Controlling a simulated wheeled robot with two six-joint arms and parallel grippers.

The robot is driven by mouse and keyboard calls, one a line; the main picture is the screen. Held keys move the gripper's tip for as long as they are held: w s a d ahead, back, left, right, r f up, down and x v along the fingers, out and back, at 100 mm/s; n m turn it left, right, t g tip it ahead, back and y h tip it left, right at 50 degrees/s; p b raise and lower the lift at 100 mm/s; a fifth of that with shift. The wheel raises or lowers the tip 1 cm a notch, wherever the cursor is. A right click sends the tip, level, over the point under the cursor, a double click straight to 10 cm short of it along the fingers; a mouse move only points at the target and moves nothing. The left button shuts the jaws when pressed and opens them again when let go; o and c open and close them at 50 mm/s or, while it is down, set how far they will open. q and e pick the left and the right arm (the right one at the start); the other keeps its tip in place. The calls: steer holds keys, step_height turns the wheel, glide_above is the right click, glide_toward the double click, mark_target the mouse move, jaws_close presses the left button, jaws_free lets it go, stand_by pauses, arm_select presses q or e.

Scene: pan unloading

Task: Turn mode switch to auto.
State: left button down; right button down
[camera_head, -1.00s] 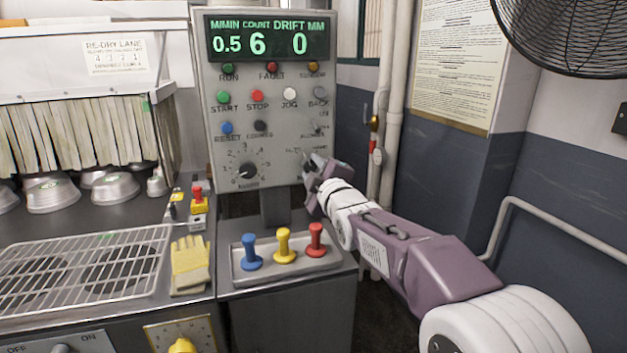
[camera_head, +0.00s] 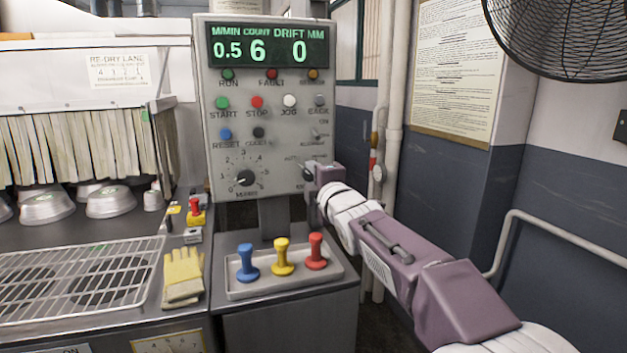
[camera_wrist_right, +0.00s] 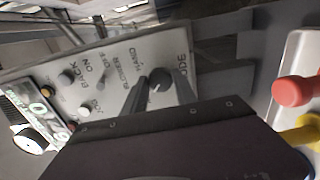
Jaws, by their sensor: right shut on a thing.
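The mode switch (camera_wrist_right: 159,80) is a dark round knob low on the right side of the grey control panel (camera_head: 222,160). Labels beside it include HAND and, less clearly, AUTO. My right gripper (camera_head: 313,175) reaches the knob from the right in the head view. In the right wrist view, the two dark fingers of the right gripper (camera_wrist_right: 158,92) stand either side of the knob, shut on it. The exact direction of the knob's pointer is hidden by the fingers. My left gripper is not in view.
A numbered dial (camera_head: 246,178) sits left of the mode switch, with several buttons above. A tray (camera_head: 238,291) with blue, yellow and red stamp-like handles stands below. Yellow gloves (camera_head: 182,277) lie beside a wire rack (camera_head: 140,290). A pipe (camera_head: 391,130) runs behind my arm.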

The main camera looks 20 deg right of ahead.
steer(key=c, duration=1)
jaws_free()
steer(key=s, duration=0.9)
steer(key=shift+d, duration=0.15)
steer(key=shift+f, duration=0.1)
